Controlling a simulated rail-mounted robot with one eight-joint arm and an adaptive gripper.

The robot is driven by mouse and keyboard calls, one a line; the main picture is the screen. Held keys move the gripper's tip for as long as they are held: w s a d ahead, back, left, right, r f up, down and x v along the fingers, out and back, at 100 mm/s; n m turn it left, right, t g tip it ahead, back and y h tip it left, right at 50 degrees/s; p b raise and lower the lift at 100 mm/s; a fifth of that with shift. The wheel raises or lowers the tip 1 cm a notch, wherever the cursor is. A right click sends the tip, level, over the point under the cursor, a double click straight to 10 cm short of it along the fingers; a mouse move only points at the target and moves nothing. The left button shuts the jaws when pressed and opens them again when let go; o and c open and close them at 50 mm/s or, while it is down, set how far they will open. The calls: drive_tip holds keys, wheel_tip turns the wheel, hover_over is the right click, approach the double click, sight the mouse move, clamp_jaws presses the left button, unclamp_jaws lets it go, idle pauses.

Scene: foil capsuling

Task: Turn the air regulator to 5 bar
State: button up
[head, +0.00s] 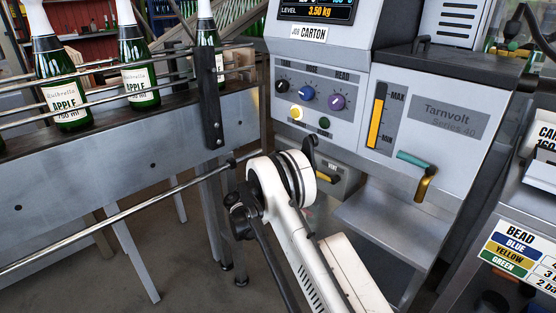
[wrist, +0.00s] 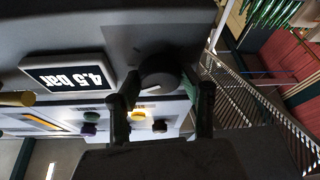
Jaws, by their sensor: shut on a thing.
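In the wrist view, the regulator knob (wrist: 159,70) is a dark round knob with a light pointer mark. My gripper (wrist: 162,97) has one finger on each side of it and is shut on the knob. The display (wrist: 68,75) beside the knob appears upside down and reads 4.5 bar. In the head view, my white arm reaches to the front of the grey machine (head: 400,140). There I cannot make out the regulator knob or its display, and my fingertips are not clear.
A conveyor rail (head: 120,140) with green bottles (head: 136,75) runs at left. A bead colour chart (head: 517,252) stands at right.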

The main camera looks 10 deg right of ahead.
drive_tip(key=shift+m+g+h, duration=0.4)
drive_tip(key=shift+m, duration=1)
drive_tip(key=o, duration=1.2)
drive_tip(key=shift+c, duration=0.2)
drive_tip(key=v, duration=1.2)
drive_tip(key=shift+w, duration=0.1)
